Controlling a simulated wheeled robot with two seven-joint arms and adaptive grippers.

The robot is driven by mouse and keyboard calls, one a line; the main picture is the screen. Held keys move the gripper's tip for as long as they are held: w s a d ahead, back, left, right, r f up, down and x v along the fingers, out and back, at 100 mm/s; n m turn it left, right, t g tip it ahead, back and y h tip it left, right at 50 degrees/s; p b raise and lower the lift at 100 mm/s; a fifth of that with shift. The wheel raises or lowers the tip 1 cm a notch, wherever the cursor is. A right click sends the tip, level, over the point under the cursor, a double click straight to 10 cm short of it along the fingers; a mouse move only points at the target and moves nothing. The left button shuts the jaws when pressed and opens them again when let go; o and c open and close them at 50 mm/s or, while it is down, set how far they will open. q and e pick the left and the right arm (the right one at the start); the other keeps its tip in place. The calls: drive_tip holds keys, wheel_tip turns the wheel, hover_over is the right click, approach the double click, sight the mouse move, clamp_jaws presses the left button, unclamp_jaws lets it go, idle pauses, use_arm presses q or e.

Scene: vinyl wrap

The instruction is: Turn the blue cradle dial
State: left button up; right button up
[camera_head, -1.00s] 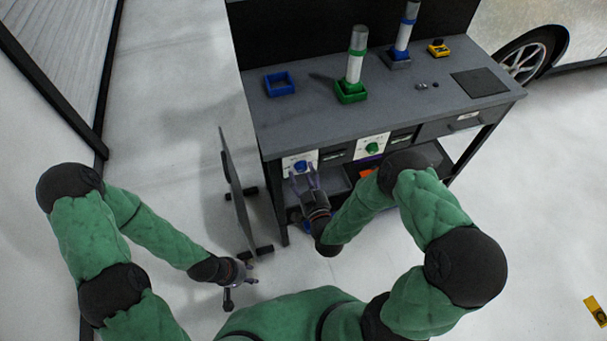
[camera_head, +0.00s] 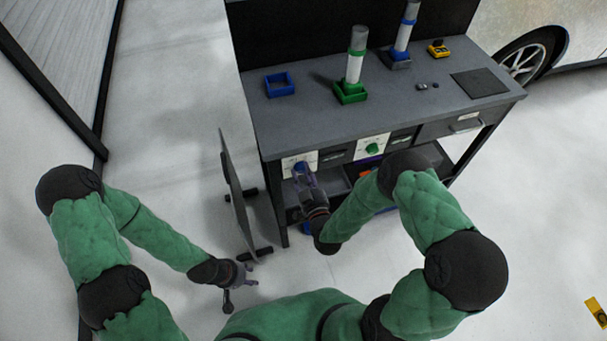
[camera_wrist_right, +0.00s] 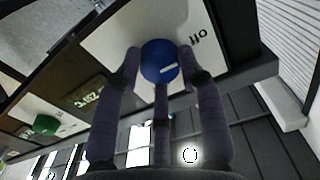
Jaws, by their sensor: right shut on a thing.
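The blue dial (camera_wrist_right: 160,58) is a round knob with a white mark, on a white panel (camera_wrist_right: 105,45) on the bench front. In the head view the blue dial (camera_head: 299,167) is partly hidden behind my right gripper. My right gripper (camera_head: 302,172) is shut on the dial. In the right wrist view its fingers (camera_wrist_right: 160,70) surround the knob on both sides and from below. My left gripper (camera_head: 243,274) hangs empty over the floor at the lower left, away from the bench; its finger opening is too small to make out.
A green dial (camera_head: 372,148) sits on another panel to the right. On the bench top (camera_head: 310,115) stand an empty blue square cradle (camera_head: 280,84), a roll in a green cradle (camera_head: 350,92) and a blue-banded roll (camera_head: 405,30). A dark upright panel (camera_head: 235,190) stands left of the bench.

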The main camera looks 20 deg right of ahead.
drive_tip(key=o, duration=1.2)
drive_tip(key=shift+c, duration=0.2)
drive_tip(key=s, duration=1.2)
drive_tip(key=shift+d, duration=0.25)
